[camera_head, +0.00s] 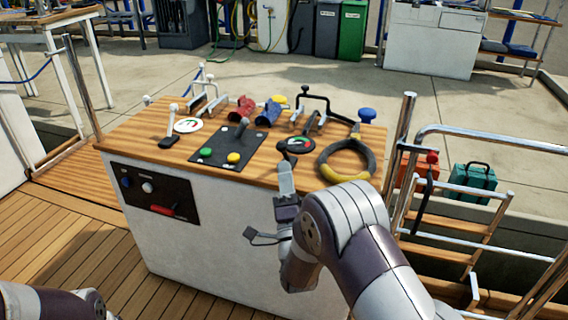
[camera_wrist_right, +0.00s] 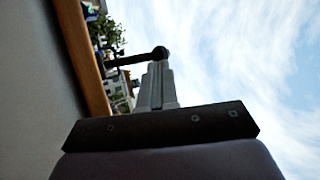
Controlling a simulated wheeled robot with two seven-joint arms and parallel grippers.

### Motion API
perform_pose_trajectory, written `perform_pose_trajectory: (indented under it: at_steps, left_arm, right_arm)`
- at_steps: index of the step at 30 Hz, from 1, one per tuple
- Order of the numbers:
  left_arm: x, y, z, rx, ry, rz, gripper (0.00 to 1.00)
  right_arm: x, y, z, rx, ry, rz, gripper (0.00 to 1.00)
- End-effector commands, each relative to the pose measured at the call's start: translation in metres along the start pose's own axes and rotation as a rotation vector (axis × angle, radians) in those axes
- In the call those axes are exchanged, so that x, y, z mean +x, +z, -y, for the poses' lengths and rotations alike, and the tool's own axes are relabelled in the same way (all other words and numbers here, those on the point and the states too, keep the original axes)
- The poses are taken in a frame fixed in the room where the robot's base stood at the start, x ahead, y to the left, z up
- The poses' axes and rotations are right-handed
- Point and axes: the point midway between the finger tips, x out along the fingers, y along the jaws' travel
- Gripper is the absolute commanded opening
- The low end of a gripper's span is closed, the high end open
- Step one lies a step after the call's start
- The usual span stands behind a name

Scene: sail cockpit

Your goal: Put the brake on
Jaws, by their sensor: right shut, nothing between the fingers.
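My right gripper (camera_head: 286,170) is shut and empty, upright just in front of the console's front edge. In the right wrist view its closed fingers (camera_wrist_right: 157,88) point at a dark lever with a round knob (camera_wrist_right: 160,53), which shows at their tips; I cannot tell whether they touch. The wooden-topped console (camera_head: 118,133) carries several levers: a pale-knobbed one (camera_head: 172,110) at left, a dark-knobbed one (camera_head: 244,123) on a black panel, and a dark one by a round dial (camera_head: 299,145). I cannot tell which is the brake. My left gripper is out of view.
The black panel has a green button (camera_head: 207,152) and a yellow button (camera_head: 233,157). A black and yellow ring (camera_head: 345,174) lies at right, near a blue knob (camera_head: 367,115). The front panel has a red handle (camera_head: 162,209). Metal rails (camera_head: 490,140) stand to the right.

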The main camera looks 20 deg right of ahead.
Motion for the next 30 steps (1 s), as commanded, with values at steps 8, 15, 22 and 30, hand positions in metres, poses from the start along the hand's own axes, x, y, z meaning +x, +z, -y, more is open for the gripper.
perform_pose_trajectory:
  at_steps: [8, 15, 22, 30]
  left_arm:
    - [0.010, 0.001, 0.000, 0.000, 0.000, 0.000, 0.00]
    - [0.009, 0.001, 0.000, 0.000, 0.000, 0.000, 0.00]
    - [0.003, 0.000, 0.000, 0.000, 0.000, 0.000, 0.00]
    - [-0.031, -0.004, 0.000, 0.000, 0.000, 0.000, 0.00]
  right_arm:
    - [0.022, 0.000, -0.001, -0.001, 0.000, -0.001, 0.00]
    - [0.023, 0.000, 0.000, -0.001, 0.000, 0.000, 0.00]
    - [0.025, -0.001, 0.002, 0.005, 0.016, 0.000, 0.00]
    - [0.040, -0.007, 0.013, 0.054, 0.131, 0.000, 0.00]
